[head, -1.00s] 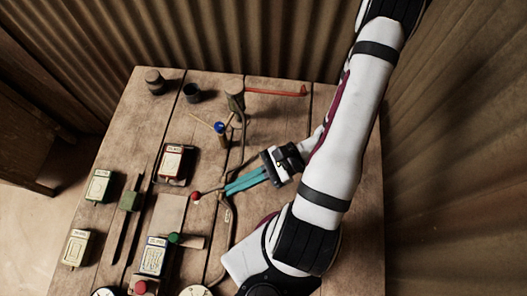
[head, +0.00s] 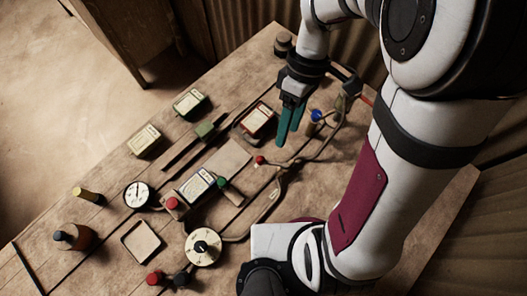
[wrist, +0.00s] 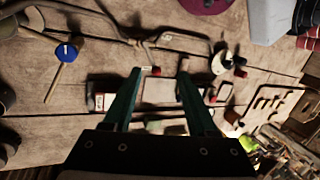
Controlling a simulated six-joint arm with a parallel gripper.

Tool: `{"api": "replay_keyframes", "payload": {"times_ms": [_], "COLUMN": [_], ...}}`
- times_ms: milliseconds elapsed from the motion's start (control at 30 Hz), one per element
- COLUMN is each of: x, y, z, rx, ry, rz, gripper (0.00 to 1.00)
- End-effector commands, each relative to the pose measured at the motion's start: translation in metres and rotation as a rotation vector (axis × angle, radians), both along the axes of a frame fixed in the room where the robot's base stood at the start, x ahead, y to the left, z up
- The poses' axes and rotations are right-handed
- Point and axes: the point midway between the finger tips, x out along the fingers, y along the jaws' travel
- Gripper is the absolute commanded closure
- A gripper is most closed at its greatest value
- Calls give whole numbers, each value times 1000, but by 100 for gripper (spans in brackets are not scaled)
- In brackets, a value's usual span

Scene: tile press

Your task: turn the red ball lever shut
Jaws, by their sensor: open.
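The red ball (head: 260,160) sits on the end of a thin lever beside the bent pipe near the middle of the bench. It also shows in the wrist view (wrist: 156,70), between my fingertips in the picture. My gripper (head: 288,139) has two teal fingers, spread apart and empty, hanging behind and to the right of the red ball in the head view. In the wrist view my open gripper (wrist: 160,76) frames the ball, but I see no contact. The lever's pivot is too small to make out clearly.
A blue-topped valve (head: 316,115) stands close to the right of my fingers. A red-framed box (head: 257,119) is to their left. Bare planks lie at the right front.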

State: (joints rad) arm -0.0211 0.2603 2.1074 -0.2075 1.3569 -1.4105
Motion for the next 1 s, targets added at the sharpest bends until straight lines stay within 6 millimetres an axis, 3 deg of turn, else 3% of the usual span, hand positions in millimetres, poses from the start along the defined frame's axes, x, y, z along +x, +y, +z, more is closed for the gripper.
{"api": "replay_keyframes", "payload": {"times_ms": [33, 133, 233, 367, 467, 800, 1000], "x": [6, 12, 14, 13, 10, -10, -16], "y": [20, 47, 58, 58, 58, 58, 58], "z": [13, 32, 40, 38, 25, -72, -107], "rx": [5, 16, 22, 22, 23, 23, 23], "ry": [-80, -184, -222, -221, -218, -213, -214], "rz": [200, 491, 605, 613, 612, 607, 605], "gripper": [42, 42, 42, 42, 42, 42, 42]}}
